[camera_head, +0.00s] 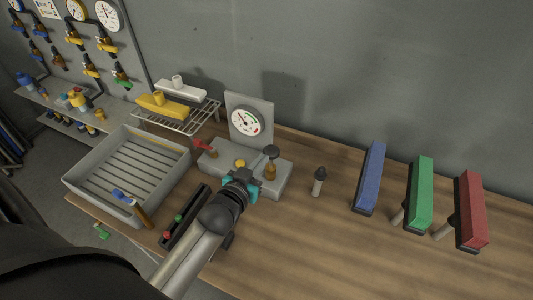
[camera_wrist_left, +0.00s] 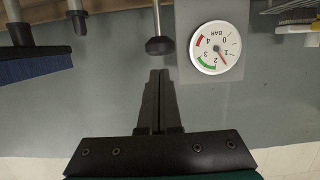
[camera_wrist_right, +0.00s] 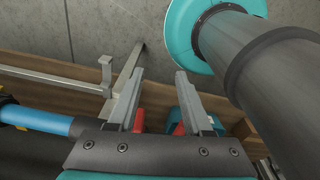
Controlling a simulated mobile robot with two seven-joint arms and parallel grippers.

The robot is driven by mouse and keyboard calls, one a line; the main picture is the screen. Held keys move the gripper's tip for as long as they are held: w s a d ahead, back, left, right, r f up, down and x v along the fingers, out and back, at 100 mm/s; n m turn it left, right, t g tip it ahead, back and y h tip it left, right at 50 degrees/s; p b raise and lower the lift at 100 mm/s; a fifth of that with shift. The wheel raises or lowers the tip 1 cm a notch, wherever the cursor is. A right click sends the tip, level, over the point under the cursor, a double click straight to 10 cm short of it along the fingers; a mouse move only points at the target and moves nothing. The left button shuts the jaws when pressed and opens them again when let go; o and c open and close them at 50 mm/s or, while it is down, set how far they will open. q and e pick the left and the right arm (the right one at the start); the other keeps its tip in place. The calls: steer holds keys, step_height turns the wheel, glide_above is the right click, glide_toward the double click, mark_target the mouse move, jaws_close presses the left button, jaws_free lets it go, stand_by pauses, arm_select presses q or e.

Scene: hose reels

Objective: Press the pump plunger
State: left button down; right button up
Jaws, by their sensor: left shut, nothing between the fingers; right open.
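The pump is a grey block (camera_head: 215,163) on the wooden bench, with a dial gauge (camera_head: 245,122) on an upright plate behind it. Its plunger has a black knob (camera_head: 271,152) above a brass-coloured body. In the left wrist view, upside down, the knob (camera_wrist_left: 160,45) and the gauge (camera_wrist_left: 216,47) show close by. My left gripper (camera_wrist_left: 161,75) is shut and empty, its tips apart from the knob in the picture. In the head view my left gripper (camera_head: 241,188) is in front of the pump, its fingertips hidden. My right gripper (camera_wrist_right: 157,90) is open and empty.
A grey slatted tray (camera_head: 125,172) and a wire rack (camera_head: 182,115) stand left of the pump. A small black-topped post (camera_head: 319,182) and blue (camera_head: 370,175), green (camera_head: 420,192) and red (camera_head: 470,210) brushes stand to the right. The bench front right is clear.

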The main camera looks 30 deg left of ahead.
arm_select(q)
steer(key=shift+v, duration=2.4)
steer(key=shift+w+r, duration=0.1)
step_height(320, 180, up, 4)
steer(key=b, duration=0.5)
steer(key=shift+r, duration=0.2)
glide_above(268, 148)
steer(key=s+d, duration=0.1)
steer(key=s, duration=0.2)
step_height(268, 148, down, 2)
steer(key=f, duration=0.3)
steer(key=shift+w+d+f, duration=0.1)
steer(key=shift+w+f, duration=0.25)
steer(key=shift+f+b, duration=0.3)
steer(key=shift+f, duration=0.1)
